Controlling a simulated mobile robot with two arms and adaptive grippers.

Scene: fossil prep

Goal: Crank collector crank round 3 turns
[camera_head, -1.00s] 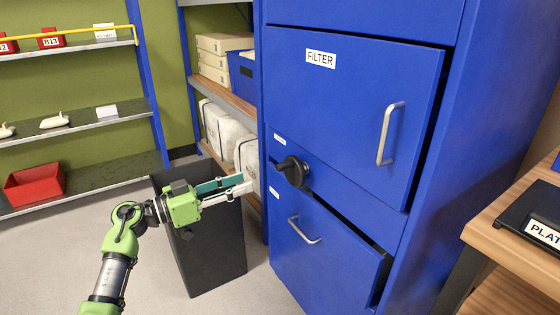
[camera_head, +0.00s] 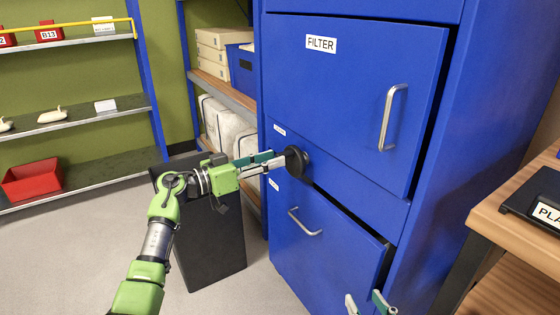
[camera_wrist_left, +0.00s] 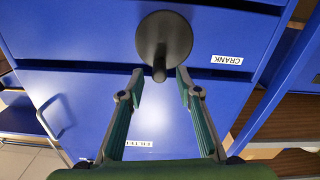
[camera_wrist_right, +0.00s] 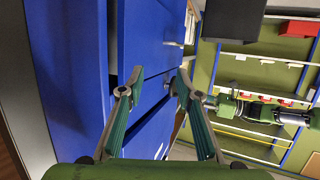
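The crank (camera_head: 297,163) is a black disc with a protruding handle on the front of the blue collector cabinet (camera_head: 350,185). My left gripper (camera_head: 275,161) is at the crank's left side in the head view. In the left wrist view the crank disc (camera_wrist_left: 165,32) is straight ahead, and its handle (camera_wrist_left: 159,70) lies between the tips of my open left gripper (camera_wrist_left: 159,76). A gap shows on both sides of the handle. A label reading CRANK (camera_wrist_left: 227,60) is beside it. My right gripper (camera_head: 368,304) is open and empty at the bottom edge, before the lower door.
The FILTER door (camera_head: 350,90) and the lower door (camera_head: 325,240) stand slightly ajar, each with a metal handle. A black bin (camera_head: 210,245) stands under my left arm. Shelves (camera_head: 75,115) are at the left; a wooden bench (camera_head: 520,225) is at the right.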

